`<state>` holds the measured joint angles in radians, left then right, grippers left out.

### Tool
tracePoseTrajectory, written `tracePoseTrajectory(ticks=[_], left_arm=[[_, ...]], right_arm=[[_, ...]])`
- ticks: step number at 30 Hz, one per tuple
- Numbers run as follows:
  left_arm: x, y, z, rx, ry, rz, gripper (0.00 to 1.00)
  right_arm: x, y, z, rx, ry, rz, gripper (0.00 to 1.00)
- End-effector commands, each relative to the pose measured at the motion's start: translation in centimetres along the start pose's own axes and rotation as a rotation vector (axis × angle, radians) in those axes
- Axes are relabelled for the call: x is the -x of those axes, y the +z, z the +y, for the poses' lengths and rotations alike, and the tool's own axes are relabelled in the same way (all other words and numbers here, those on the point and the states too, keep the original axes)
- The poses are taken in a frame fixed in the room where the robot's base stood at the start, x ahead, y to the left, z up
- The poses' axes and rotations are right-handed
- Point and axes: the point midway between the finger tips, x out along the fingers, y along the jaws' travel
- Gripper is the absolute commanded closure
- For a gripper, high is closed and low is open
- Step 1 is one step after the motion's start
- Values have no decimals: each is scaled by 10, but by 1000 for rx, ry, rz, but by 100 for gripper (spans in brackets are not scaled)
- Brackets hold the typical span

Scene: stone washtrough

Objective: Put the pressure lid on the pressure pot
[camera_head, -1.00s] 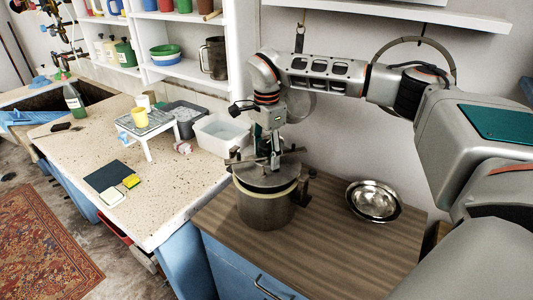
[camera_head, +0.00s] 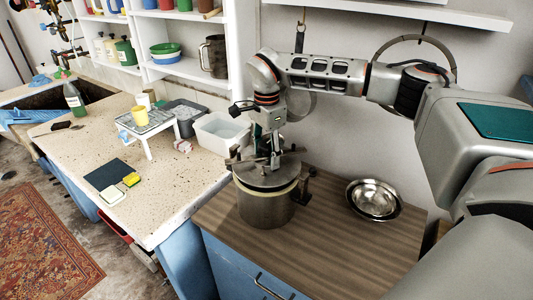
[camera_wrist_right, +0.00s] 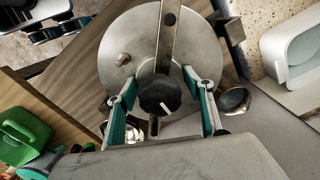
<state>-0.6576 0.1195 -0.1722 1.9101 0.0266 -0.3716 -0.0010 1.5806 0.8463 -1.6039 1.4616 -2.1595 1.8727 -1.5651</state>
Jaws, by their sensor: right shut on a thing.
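The pressure pot (camera_head: 265,212) is a steel pot with side handles, upright on the wooden counter. The pressure lid (camera_head: 262,180) is a round grey metal disc lying level over the pot's mouth, with a pale band below its edge. I cannot tell whether it is fully seated. In the right wrist view the lid (camera_wrist_right: 118,38) shows a long metal bar across it and a black knob (camera_wrist_right: 160,95). My right gripper (camera_head: 274,163) points down at the lid's middle and is shut on the lid, its fingers (camera_wrist_right: 162,90) on both sides of the knob. My left gripper is out of view.
A steel bowl (camera_head: 374,198) stands right of the pot on the wooden counter (camera_head: 320,235). A white basin (camera_head: 222,132) is behind left. The speckled counter holds a small white stand (camera_head: 148,132), a dark mat (camera_head: 106,174) and sponges. A wall shelf hangs above.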

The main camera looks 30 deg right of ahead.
Motion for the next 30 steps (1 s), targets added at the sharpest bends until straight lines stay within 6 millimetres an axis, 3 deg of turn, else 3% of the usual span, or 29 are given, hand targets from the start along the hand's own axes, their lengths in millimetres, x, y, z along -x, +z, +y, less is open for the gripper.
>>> tracePoseTrajectory(ticks=[11, 30], left_arm=[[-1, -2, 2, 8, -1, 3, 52], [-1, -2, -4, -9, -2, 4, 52]], right_arm=[[1, 0, -1, 0, -3, -1, 90], [-15, 0, 0, 0, -2, -1, 90]])
